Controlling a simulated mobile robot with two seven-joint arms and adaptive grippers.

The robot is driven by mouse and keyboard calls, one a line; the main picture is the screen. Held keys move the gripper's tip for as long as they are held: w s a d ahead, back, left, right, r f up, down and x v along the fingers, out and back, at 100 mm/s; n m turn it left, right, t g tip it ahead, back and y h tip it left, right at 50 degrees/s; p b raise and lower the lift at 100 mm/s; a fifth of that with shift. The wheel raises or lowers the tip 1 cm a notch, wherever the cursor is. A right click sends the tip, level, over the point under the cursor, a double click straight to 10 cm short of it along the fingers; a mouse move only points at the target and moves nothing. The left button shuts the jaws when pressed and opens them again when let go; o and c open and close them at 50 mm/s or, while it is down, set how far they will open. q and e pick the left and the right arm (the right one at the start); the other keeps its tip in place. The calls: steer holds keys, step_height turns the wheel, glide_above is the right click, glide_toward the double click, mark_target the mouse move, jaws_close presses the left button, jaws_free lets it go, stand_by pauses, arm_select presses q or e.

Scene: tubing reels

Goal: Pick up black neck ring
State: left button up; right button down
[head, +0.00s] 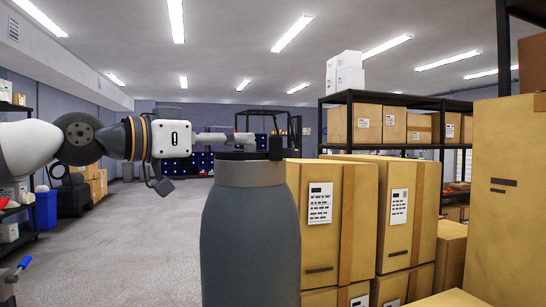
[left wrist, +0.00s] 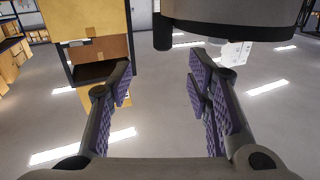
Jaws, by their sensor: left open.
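A large blue-grey bottle-shaped body (head: 250,245) stands close in the head view, with a lighter grey collar (head: 250,173). A thin black rim at its top (head: 238,156) looks like the black neck ring, with a short black post (head: 275,147) at its right. My left gripper (head: 242,139) reaches in from the left, level with and just above the rim; depth is hard to judge. In the left wrist view my left gripper (left wrist: 162,88) is open, with nothing between its purple pads. The collar (left wrist: 235,10) and post (left wrist: 162,32) hang at the top of that view, apart from the fingers.
Stacked cardboard boxes (head: 320,222) stand just right of the bottle-shaped body. Behind them is a black shelf (head: 410,101) with more boxes. A tall box (head: 510,200) is at the far right. Open grey floor (head: 140,250) lies to the left.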

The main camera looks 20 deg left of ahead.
mark_target(270, 142)
arm_select(q)
steer(key=x, duration=0.7)
steer(key=b+x, duration=0.1)
steer(key=x, duration=0.2)
steer(key=shift+w+a+f, duration=0.1)
steer(key=shift+w+f, duration=0.15)
steer(key=shift+w, duration=0.05)
steer(key=shift+w+d+r, duration=0.15)
steer(key=shift+w+d, duration=0.1)
steer(key=shift+w, duration=0.05)
steer(key=shift+s+r, duration=0.15)
steer(key=shift+r, duration=0.1)
jaws_close()
arm_select(e)
steer(key=shift+s+a+f+g, duration=0.1)
steer(key=shift+s+f+g, duration=0.05)
steer(key=shift+s+f, duration=0.3)
steer(key=shift+s+a+f+g, duration=0.1)
steer(key=shift+s+f+g, duration=0.1)
steer(key=shift+s, duration=0.3)
